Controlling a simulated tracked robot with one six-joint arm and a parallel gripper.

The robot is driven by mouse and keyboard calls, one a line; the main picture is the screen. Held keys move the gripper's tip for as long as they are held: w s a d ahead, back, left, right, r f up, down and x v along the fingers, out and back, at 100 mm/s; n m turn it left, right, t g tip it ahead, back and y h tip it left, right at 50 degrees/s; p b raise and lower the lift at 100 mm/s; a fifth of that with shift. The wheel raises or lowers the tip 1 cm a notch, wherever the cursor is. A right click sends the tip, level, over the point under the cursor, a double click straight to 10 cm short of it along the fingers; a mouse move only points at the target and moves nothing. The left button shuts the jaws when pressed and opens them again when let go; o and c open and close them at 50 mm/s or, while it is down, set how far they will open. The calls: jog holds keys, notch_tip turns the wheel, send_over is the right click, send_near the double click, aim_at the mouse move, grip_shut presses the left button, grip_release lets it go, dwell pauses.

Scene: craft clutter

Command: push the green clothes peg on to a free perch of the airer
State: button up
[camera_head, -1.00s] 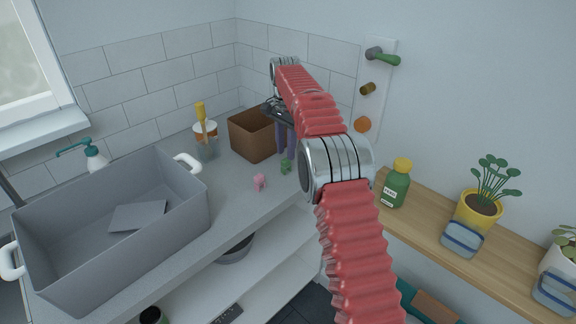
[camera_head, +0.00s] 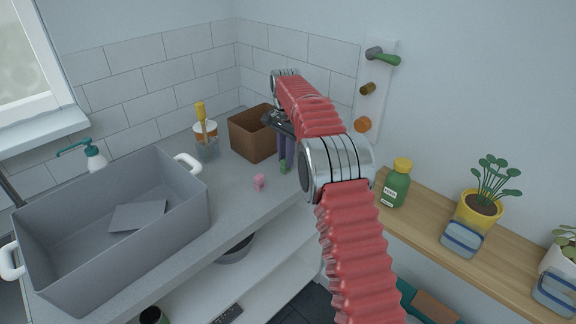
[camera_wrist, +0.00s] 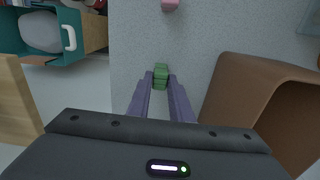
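The green clothes peg (camera_wrist: 161,76) stands on the grey worktop, between the fingertips of my gripper (camera_wrist: 161,78) in the wrist view. The purple fingers lie against its two sides with no clear gap. In the head view my gripper (camera_head: 287,160) reaches down to the worktop, and the green peg (camera_head: 283,168) shows at its tips, partly hidden. No airer is plain to see. A white wall panel (camera_head: 385,70) carries a grey-and-green piece, a brown one and an orange one; I cannot tell if it is the airer.
A pink peg-like piece (camera_head: 259,182) lies left of my gripper, near the worktop's front edge. A brown box (camera_head: 252,136) stands close behind. A grey basin (camera_head: 110,235) fills the left. A wooden shelf (camera_head: 505,262) on the right bears a green bottle (camera_head: 396,186) and plants.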

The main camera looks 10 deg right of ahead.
grip_shut()
jog(key=shift+r, duration=2.6)
jog(key=shift+s, duration=0.1)
jog(key=shift+s+r, duration=0.1)
jog(key=shift+r, duration=0.05)
jog(key=s+r+n, duration=0.5)
jog(key=s+n, duration=0.3)
jog(key=s, duration=0.3)
jog(key=shift+s+d+r, duration=0.2)
jog(key=shift+d+r, duration=0.05)
jog(key=shift+r, duration=0.1)
jog(key=shift+d, duration=0.1)
